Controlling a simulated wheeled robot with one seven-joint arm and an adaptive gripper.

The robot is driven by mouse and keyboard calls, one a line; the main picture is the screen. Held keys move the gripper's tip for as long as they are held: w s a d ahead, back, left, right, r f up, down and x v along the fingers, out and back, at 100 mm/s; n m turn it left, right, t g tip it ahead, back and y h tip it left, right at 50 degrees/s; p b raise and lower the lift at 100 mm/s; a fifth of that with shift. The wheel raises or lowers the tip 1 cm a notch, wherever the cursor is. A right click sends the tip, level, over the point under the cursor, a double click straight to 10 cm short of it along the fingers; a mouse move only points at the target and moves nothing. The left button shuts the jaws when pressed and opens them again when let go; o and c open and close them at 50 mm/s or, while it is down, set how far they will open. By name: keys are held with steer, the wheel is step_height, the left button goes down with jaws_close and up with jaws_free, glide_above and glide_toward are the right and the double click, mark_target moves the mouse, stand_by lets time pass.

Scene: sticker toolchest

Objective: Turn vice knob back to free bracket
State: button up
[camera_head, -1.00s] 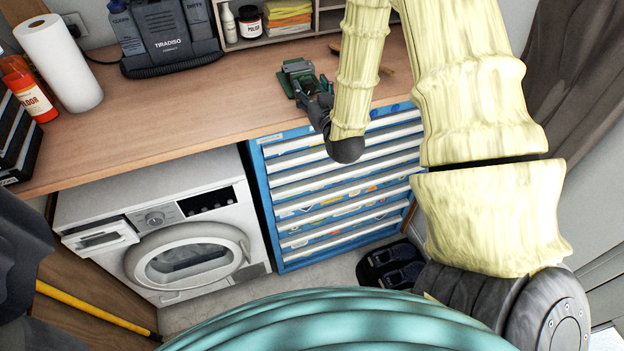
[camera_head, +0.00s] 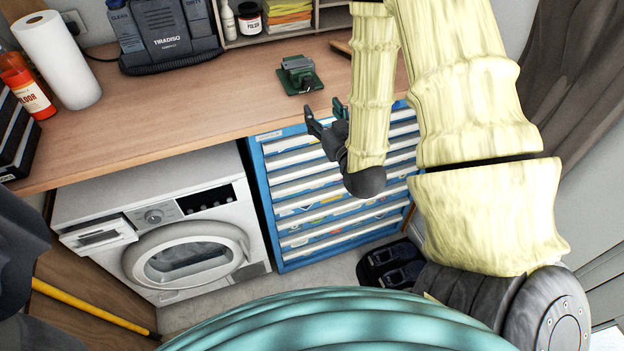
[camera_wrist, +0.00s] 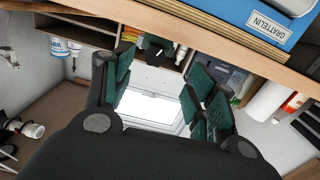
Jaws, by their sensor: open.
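The small green vice (camera_head: 298,75) stands on the wooden workbench near its front edge, with a grey upper part. Its knob and any bracket in it are too small to make out clearly. My gripper (camera_head: 323,109) is open and empty, in front of the bench edge and below right of the vice in the head view, apart from it. In the wrist view, the two green-padded fingers of my gripper (camera_wrist: 158,78) are spread wide with nothing between them. A dark green shape (camera_wrist: 155,45) beyond them may be the vice; I cannot tell.
The workbench (camera_head: 200,100) is clear left of the vice. A blue drawer cabinet (camera_head: 258,190) and a white washing machine (camera_head: 160,225) stand below it. A paper towel roll (camera_head: 58,62), red bottle (camera_head: 27,88) and grey device (camera_head: 165,35) stand on the bench.

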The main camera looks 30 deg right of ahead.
steer(key=s+a+f+g+y+b, duration=0.1)
steer(key=s+a+f+g+b, duration=0.2)
steer(key=f, duration=1)
steer(key=s+a+f+n+g+y+b, duration=0.1)
steer(key=s+a+f+g+b, duration=0.2)
steer(key=f, duration=1.1)
steer(key=shift+s+a+g+y, duration=0.45)
steer(key=shift+a+g, duration=0.45)
steer(key=shift+a, duration=0.25)
steer(key=m+t+h+p, duration=0.3)
steer(key=m+t+p, duration=0.1)
steer(key=t+p, duration=0.4)
glide_toward(310, 85)
steer(key=b+x, duration=0.6)
steer(key=x, duration=0.1)
steer(key=shift+w+d+r, duration=0.15)
steer(key=shift+w, duration=0.2)
steer(key=shift+x, duration=0.9)
